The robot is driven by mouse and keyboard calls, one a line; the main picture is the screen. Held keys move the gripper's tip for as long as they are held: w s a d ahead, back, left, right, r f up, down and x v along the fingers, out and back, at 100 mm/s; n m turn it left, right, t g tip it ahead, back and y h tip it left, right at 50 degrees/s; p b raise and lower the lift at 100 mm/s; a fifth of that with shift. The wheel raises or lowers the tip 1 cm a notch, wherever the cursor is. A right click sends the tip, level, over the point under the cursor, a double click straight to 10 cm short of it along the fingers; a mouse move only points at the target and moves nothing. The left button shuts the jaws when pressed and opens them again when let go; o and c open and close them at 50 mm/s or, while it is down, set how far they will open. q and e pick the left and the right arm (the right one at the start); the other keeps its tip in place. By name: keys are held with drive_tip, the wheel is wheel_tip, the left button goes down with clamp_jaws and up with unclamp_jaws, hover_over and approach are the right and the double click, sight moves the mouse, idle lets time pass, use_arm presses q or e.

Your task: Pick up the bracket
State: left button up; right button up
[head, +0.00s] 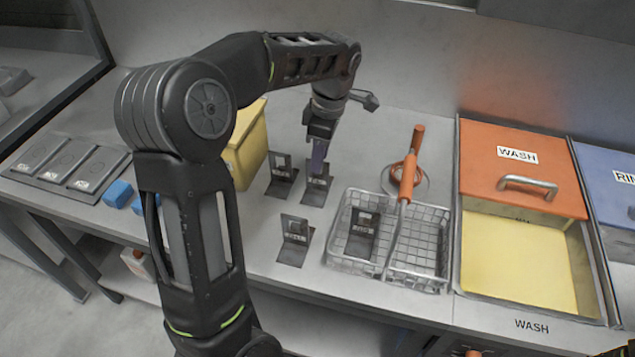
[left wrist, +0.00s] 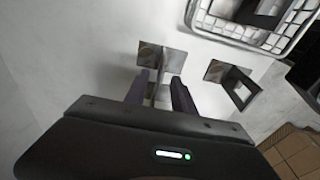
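Several dark L-shaped brackets with upright plates are in the head view. One bracket (head: 318,190) stands on the counter directly below my left gripper (head: 319,152). Another bracket (head: 281,178) stands just left of it, a third bracket (head: 293,243) is nearer the front, and one bracket (head: 363,238) is in the wire basket. In the left wrist view my left gripper (left wrist: 160,92) is open, its two fingers on either side of the upright plate of a bracket (left wrist: 160,58). A gap shows between the fingers; contact is unclear. My right gripper is not in view.
The wire basket (head: 345,225) with an orange handle stands right of the brackets. Further right is the wash basin with an orange lid (head: 520,165). A yellow container (head: 247,150) and blue blocks (head: 118,193) are at left. Another bracket (left wrist: 236,84) is close to the right finger.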

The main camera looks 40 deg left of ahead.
sight(316, 177)
use_arm(q)
drive_tip(key=shift+s+a+f+p, duration=0.1)
drive_tip(key=shift+a+f+p, duration=0.2)
drive_tip(key=shift+f, duration=1)
drive_tip(key=shift+s+a+f+p, duration=0.1)
drive_tip(key=shift+f+p, duration=0.25)
drive_tip(key=shift+f, duration=0.95)
drive_tip(key=shift+c, duration=0.3)
clamp_jaws()
